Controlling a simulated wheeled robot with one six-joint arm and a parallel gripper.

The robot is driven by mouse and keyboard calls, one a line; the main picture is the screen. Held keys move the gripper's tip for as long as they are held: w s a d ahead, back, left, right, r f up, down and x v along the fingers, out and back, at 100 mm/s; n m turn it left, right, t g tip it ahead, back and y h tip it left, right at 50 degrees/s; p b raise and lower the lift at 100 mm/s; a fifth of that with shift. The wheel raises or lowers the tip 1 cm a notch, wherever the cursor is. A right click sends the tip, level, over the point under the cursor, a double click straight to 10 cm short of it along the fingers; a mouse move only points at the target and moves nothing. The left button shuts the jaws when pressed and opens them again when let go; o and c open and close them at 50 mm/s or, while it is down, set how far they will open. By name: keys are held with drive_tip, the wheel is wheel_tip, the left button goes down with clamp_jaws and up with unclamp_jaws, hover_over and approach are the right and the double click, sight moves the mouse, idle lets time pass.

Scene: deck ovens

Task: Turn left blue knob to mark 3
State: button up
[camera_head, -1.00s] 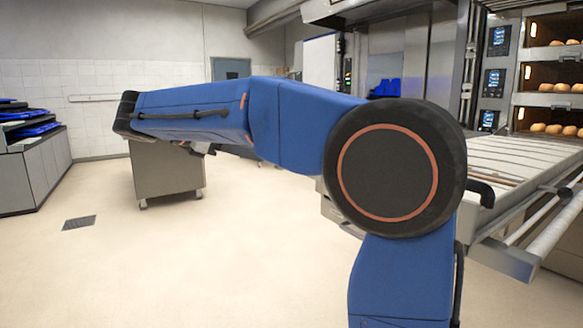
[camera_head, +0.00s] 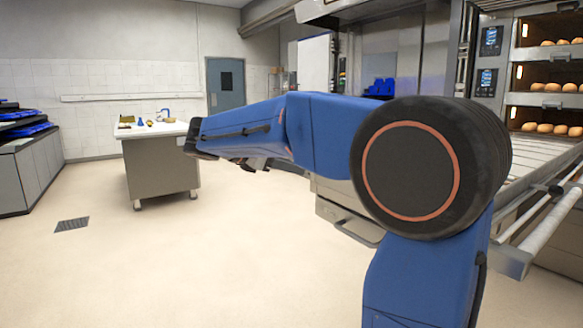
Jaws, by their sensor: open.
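No blue knob or mark 3 can be made out in this view. The deck oven (camera_head: 508,98) stands at the right, with dark control panels (camera_head: 491,41) beside its lit chambers. My blue arm crosses the middle of the view and hides part of the room behind it. A small dark and grey part of my gripper (camera_head: 256,164) shows below the arm, far from the oven panels. It is open, and nothing shows in it. Most of it is hidden behind the arm.
A steel table (camera_head: 162,170) with small items on it stands left of centre, behind my arm's end. A loader with rails (camera_head: 540,215) juts out in front of the oven. Blue trays (camera_head: 25,130) lie on the left counter. The floor at front left is clear.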

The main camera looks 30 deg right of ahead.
drive_tip(key=shift+d+f, duration=0.25)
drive_tip(key=shift+d, duration=0.35)
drive_tip(key=shift+c, duration=0.6)
drive_tip(key=c, duration=0.9)
drive_tip(key=shift+m, duration=0.3)
drive_tip(key=m+t+h, duration=0.1)
drive_tip(key=m+t, duration=0.1)
drive_tip(key=m, duration=0.4)
drive_tip(key=f+m+t+h, duration=0.1)
drive_tip(key=m+t+h, duration=0.1)
drive_tip(key=m, duration=0.4)
drive_tip(key=m+t+h, duration=0.2)
drive_tip(key=m, duration=0.5)
drive_tip(key=shift+s+f, duration=0.15)
drive_tip(key=shift+f, duration=0.1)
drive_tip(key=shift+m+h, duration=0.3)
drive_tip(key=shift+h, duration=0.1)
